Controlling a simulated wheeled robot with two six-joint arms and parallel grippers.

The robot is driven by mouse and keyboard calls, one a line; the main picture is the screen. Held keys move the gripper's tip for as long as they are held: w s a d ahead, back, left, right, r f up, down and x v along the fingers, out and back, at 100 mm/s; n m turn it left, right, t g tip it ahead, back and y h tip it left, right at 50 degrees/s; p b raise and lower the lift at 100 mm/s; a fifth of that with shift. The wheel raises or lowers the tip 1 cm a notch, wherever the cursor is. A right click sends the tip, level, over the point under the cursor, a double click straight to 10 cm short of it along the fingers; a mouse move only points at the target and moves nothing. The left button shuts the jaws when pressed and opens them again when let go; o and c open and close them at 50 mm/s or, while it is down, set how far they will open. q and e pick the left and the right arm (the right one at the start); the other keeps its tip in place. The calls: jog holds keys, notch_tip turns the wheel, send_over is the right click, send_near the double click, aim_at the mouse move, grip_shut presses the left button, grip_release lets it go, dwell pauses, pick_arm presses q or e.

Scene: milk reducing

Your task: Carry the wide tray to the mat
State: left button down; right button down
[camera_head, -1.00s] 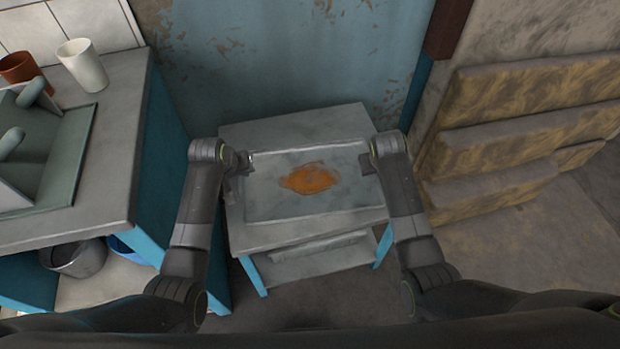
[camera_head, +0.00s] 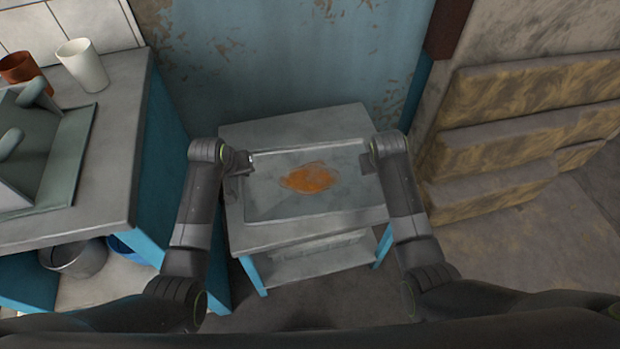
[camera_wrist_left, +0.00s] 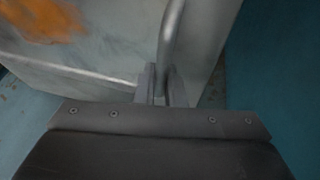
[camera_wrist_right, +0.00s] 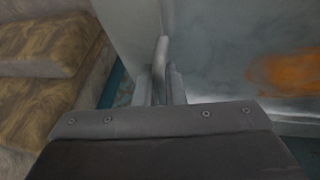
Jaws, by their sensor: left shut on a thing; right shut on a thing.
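The wide tray (camera_head: 280,205) is a grey metal tray with an orange-brown stain in its middle. It is at the small grey table with blue legs; whether it touches the tabletop (camera_head: 290,118) I cannot tell. My left gripper (camera_head: 246,162) is shut on the tray's left rim, which shows between its fingers in the left wrist view (camera_wrist_left: 172,50). My right gripper (camera_head: 366,160) is shut on the right rim, also seen in the right wrist view (camera_wrist_right: 161,60). I make out no mat in these views.
A counter (camera_head: 115,140) on the left holds a white cup (camera_head: 83,66), a brown cup (camera_head: 20,70) and a grey-green rack (camera_head: 60,150). A metal pot (camera_head: 75,258) sits below it. Stone steps (camera_head: 530,140) rise at the right. A blue wall (camera_head: 280,50) stands behind the table.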

pick_arm(q)
jog(key=shift+r, duration=0.15)
pick_arm(e)
jog(key=shift+r, duration=0.1)
